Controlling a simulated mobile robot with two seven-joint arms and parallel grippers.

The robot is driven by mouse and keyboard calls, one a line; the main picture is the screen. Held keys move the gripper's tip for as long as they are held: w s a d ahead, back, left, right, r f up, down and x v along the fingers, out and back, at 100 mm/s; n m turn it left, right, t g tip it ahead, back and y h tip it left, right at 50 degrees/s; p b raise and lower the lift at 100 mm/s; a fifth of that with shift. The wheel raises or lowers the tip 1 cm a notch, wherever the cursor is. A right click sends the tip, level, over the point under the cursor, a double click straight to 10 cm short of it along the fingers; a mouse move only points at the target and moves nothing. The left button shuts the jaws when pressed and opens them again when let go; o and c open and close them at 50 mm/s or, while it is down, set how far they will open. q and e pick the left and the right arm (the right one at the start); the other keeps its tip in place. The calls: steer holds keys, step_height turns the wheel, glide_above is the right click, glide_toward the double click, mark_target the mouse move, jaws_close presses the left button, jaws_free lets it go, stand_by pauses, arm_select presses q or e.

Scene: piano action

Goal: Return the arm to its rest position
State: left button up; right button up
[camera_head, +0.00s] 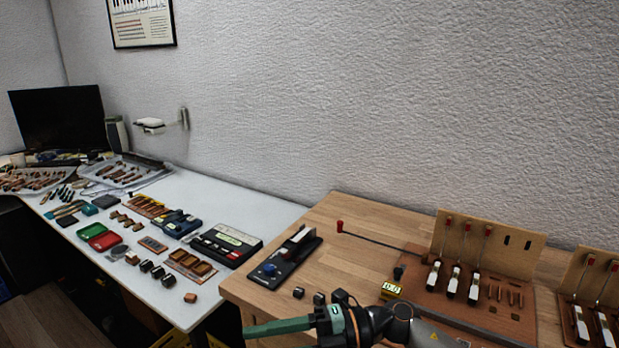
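My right arm (385,322) comes in at the bottom edge, right of centre, low in front of the wooden bench. Its gripper (252,330) points left, with its green finger tip by the bench's front left corner. Only one green finger outline shows from this side, so I cannot tell whether it is open or shut. No object shows at its tip. My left gripper and arm are not in view.
The wooden bench (345,262) bears a black device (285,258), small dark blocks, a red-tipped rod (370,236) and piano action stands (470,285). The white table (205,200) at left is crowded with tools, trays and parts. The bench's middle is partly clear.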

steer(key=w+d+f+m+t+h+p, duration=0.1)
steer(key=d+f+m+t+h, duration=0.4)
steer(key=m+t, duration=0.6)
steer(key=w+d+f+m+t+h, duration=0.2)
steer(key=d+f+m+t, duration=0.5)
steer(key=m, duration=0.7)
steer(key=s+d+f+m+g+h, duration=0.3)
steer(key=s+d+f+m+h, duration=0.1)
steer(key=s+f, duration=0.4)
steer(key=s+d+f+m+g+h+p, duration=0.1)
steer(key=s+d+f+m+g+h, duration=0.2)
steer(key=s+d+f, duration=0.4)
step_height(320, 180, down, 2)
steer(key=s+m, duration=0.1)
steer(key=s, duration=0.1)
steer(key=shift+s+d+f+h, duration=0.2)
steer(key=shift+s+h, duration=0.1)
steer(key=shift+h, duration=0.1)
